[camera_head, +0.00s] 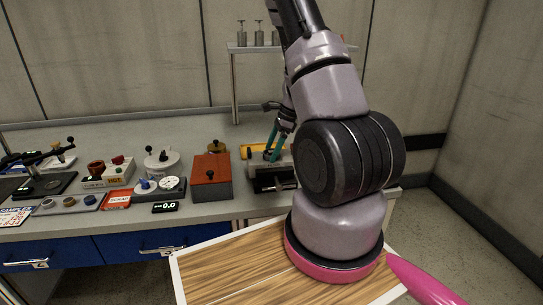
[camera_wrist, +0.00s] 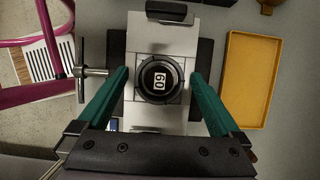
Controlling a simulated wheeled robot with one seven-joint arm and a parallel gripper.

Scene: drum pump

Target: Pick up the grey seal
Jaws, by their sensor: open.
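My gripper (camera_wrist: 160,76) is open, with its two green fingers on either side of a pale grey vise-like block (camera_wrist: 150,37). A dark round part (camera_wrist: 143,92) with a white number label sits in the middle of the block, between the fingers. The fingers do not visibly hold it. In the head view my gripper (camera_head: 273,142) is over the back right of the bench, by the same block. A grey holder (camera_head: 88,204) with several small round pieces lies at the front left. I cannot tell for sure which piece is the grey seal.
An empty yellow tray (camera_wrist: 232,82) lies right of the block. A metal T-handle (camera_wrist: 92,72) sticks out on its left. A red-topped box (camera_head: 211,180) stands left of my gripper, and a display (camera_head: 165,207) lies at the bench (camera_head: 225,210) front. A shelf (camera_head: 250,47) rises behind.

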